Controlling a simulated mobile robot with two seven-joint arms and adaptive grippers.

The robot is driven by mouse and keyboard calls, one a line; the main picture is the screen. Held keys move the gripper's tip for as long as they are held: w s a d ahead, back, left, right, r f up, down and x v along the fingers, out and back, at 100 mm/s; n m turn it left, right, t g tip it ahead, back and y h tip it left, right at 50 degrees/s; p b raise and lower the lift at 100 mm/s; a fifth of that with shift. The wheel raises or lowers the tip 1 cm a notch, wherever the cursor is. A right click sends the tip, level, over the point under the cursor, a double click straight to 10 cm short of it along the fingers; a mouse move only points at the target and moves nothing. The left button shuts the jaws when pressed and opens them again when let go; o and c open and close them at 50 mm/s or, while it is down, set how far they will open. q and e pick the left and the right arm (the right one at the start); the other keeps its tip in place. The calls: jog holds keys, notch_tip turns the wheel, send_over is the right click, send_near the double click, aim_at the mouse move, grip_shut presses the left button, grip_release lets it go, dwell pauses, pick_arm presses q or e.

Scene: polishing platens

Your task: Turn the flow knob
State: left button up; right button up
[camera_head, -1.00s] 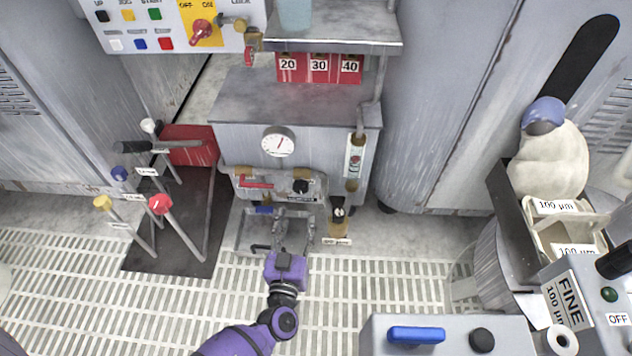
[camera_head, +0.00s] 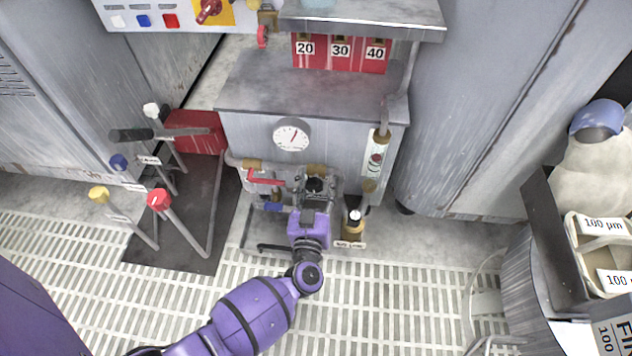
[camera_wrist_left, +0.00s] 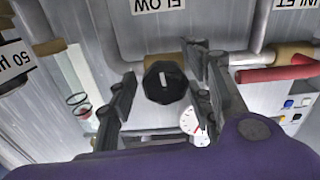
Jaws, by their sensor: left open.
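The flow knob (camera_wrist_left: 164,82) is a black, faceted knob with a white pointer line, below the FLOW label (camera_wrist_left: 160,4) in the left wrist view. In the head view the black knob (camera_head: 315,185) shows just beyond my left gripper (camera_head: 316,192). In the left wrist view my left gripper (camera_wrist_left: 160,90) is open, with one finger on each side of the knob. I see a gap between the knob and the left finger; whether either finger touches it is not clear. My right gripper is not in view.
A red-handled valve (camera_head: 266,178) sits close left of the knob, and a flow tube (camera_head: 377,158) stands to the right. A gauge (camera_head: 291,135) is above. Several coloured-knob levers, including a red one (camera_head: 159,200), stand at left. The grated floor is open in front.

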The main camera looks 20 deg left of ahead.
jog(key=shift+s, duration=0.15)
pick_arm(q)
jog(key=shift+d+r, duration=0.1)
jog(key=c, duration=1.1)
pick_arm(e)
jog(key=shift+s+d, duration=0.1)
pick_arm(q)
jog(key=shift+d+p, duration=0.1)
jog(key=shift+p, duration=0.3)
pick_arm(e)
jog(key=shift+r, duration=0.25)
